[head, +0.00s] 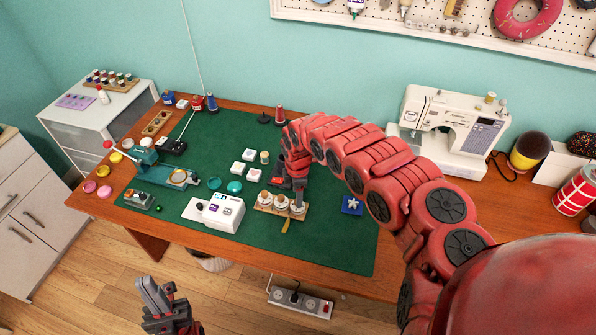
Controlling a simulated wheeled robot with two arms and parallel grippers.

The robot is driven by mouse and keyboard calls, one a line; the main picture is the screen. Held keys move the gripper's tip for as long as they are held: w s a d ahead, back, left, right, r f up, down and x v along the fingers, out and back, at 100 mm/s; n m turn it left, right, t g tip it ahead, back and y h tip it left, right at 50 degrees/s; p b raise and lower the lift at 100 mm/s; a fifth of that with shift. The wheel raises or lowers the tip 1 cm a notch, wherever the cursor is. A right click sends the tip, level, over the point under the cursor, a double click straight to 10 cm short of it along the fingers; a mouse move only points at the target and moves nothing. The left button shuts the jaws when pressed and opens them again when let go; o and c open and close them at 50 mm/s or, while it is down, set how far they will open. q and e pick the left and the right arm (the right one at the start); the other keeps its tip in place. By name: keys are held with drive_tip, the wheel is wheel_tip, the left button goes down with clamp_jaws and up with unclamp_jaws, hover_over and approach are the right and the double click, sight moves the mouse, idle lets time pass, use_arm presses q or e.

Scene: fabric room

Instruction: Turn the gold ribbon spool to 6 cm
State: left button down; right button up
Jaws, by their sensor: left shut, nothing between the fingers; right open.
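A small wooden stand (266,209) on the green mat holds a row of white-topped spools. A gold ribbon strip (286,226) hangs from its front edge, below the middle spool (280,201), which looks like the gold ribbon spool. My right gripper (299,203) points down at the right end of the row, with its open fingers at the right-hand spool. The fingers partly cover that spool, and I cannot tell whether they touch it. Any centimetre marks are too small to read. My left gripper (153,293) is shut and empty, low in front of the table.
A white device (213,213) stands left of the stand, with white blocks (243,162) behind it. A blue square with a white flower (352,205) lies to the right. A sewing machine (452,130) stands at the back right. The front of the green mat (325,250) is clear.

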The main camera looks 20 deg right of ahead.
wheel_tip(320, 180, up, 14)
drive_tip(key=shift+s+r, duration=0.25)
drive_tip(key=shift+s, duration=0.15)
idle(0.4)
